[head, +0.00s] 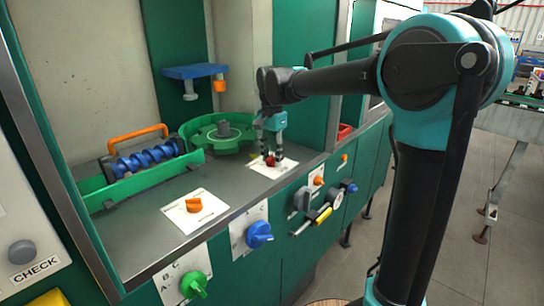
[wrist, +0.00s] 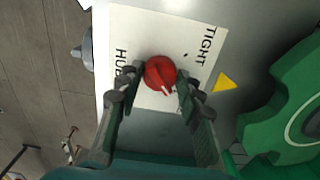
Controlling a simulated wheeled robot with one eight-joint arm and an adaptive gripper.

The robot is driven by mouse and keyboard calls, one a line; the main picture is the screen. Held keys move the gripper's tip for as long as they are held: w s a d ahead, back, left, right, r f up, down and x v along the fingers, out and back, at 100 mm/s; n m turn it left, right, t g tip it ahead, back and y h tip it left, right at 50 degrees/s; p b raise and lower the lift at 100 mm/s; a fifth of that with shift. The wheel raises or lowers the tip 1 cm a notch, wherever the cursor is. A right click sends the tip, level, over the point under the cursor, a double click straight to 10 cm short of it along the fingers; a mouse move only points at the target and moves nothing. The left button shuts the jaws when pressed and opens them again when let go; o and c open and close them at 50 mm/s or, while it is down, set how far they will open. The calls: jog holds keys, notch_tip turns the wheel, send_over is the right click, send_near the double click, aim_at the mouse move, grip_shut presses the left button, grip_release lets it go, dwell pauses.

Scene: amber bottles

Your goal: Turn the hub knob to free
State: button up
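The red hub knob (wrist: 160,73) sits on a white plate (wrist: 190,30) lettered "HUB" and "TIGHT". No "free" label is readable; the plate's lower part is partly hidden by my fingers. My gripper (wrist: 158,80) is open, with one finger on each side of the knob and narrow gaps; contact is not clear. In the head view my gripper (head: 269,155) points down over the red knob (head: 270,161) on the counter.
A green star-shaped wheel (head: 223,133) stands close behind the knob. An orange knob (head: 194,205) on its own plate is nearer on the counter. Blue (head: 259,234) and green (head: 194,284) knobs are on the front panel. A blue roller (head: 147,160) lies in the green tray at left.

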aim_at(272, 156)
jog(key=o, duration=0.3)
jog(key=shift+o, duration=0.2)
notch_tip(272, 156, up, 12)
dwell(0.4)
